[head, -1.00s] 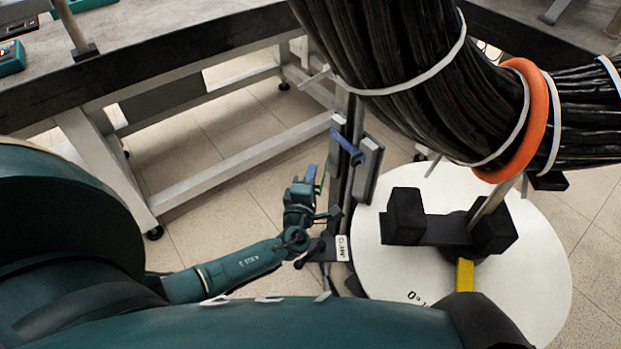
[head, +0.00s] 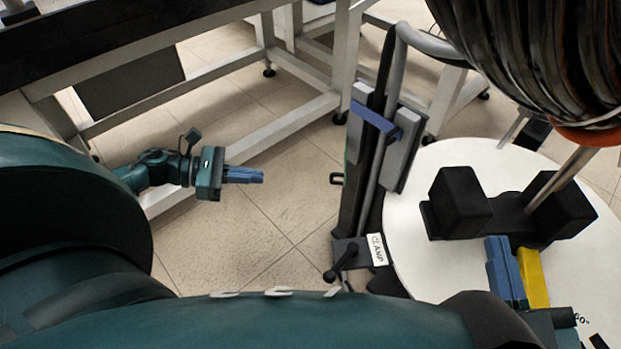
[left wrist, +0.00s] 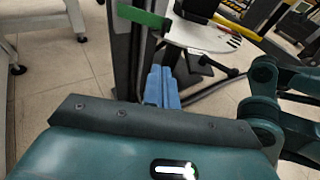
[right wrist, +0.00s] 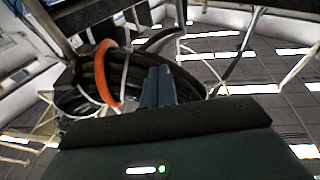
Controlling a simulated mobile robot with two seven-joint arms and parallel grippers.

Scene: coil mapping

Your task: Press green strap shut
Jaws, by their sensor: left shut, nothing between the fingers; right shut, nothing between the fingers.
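The green strap (left wrist: 142,17) shows in the left wrist view as a flat band at the upright clamp post, above my fingertips in the picture. I cannot tell whether its end is fastened. In the head view only a thin green edge shows on the post's left side. My left gripper (head: 245,176) is shut and empty, left of the post and apart from it, pointing right. Its blue fingers show in the left wrist view (left wrist: 161,86). My right gripper (head: 506,270) is shut and empty above the white round table; its fingers show in the right wrist view (right wrist: 158,86).
A blue strap (head: 376,118) crosses the post (head: 360,170) between grey pads. A label reading CLAMP (head: 377,249) is at its foot. The white round table (head: 420,205) carries black blocks (head: 461,201). A black cable bundle (head: 520,50) with an orange ring (right wrist: 105,72) hangs above.

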